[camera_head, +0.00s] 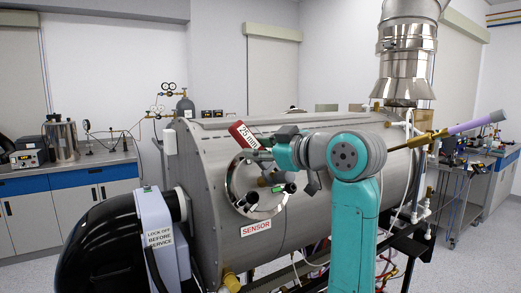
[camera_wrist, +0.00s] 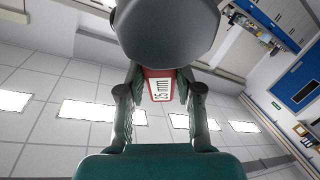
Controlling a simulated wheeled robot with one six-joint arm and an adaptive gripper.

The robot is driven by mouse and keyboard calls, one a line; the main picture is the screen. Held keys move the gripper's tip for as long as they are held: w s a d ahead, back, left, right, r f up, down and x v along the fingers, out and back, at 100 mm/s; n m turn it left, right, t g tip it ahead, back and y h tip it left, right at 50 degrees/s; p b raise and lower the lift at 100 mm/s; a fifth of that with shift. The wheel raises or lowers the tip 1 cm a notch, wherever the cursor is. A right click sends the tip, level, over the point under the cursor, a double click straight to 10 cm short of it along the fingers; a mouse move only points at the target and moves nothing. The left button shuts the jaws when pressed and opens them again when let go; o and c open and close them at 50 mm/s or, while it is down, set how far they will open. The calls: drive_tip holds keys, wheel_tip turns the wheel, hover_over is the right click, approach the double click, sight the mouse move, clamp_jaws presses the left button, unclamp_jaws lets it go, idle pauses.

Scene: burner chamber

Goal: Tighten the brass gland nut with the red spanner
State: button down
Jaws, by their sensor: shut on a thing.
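The red spanner (camera_head: 243,134) has a white label reading 25 mm and slants up to the left in front of the flanged round port on the steel chamber. My gripper (camera_head: 262,150) is shut on it at the port's upper edge. In the wrist view the spanner (camera_wrist: 158,87) sits between the two fingers of my gripper (camera_wrist: 160,80), label toward the camera. The spanner's jaw end cannot be made out. I cannot pick out the brass gland nut for certain; my arm hides part of the chamber's right side.
The chamber (camera_head: 210,190) fills the middle, with dark stub fittings and a SENSOR label (camera_head: 256,225) by the port. A black blower housing (camera_head: 105,245) stands front left. A brass-and-purple rod (camera_head: 450,132) projects at right. Benches stand on both sides.

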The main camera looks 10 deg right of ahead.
sight(244, 131)
drive_tip(key=shift+w+a+r, duration=0.3)
drive_tip(key=shift+a+r, duration=0.4)
drive_tip(key=shift+r, duration=0.25)
drive_tip(key=shift+w+a+r, duration=0.25)
drive_tip(key=shift+a+r, duration=0.45)
drive_tip(key=shift+r, duration=0.2)
drive_tip(key=shift+s, duration=0.1)
drive_tip(key=s+r, duration=0.1)
drive_tip(key=s, duration=0.1)
drive_tip(key=s+d+r, duration=0.1)
drive_tip(key=s, duration=0.1)
drive_tip(key=shift+d+r, duration=0.15)
drive_tip(key=shift+d, duration=0.05)
drive_tip(key=a+n, duration=0.1)
drive_tip(key=s+a+f+n+g, duration=0.1)
drive_tip(key=n, duration=0.1)
drive_tip(key=shift+s+f+y, duration=0.25)
drive_tip(key=shift+f+y, duration=0.05)
drive_tip(key=shift+y, duration=0.1)
idle(0.3)
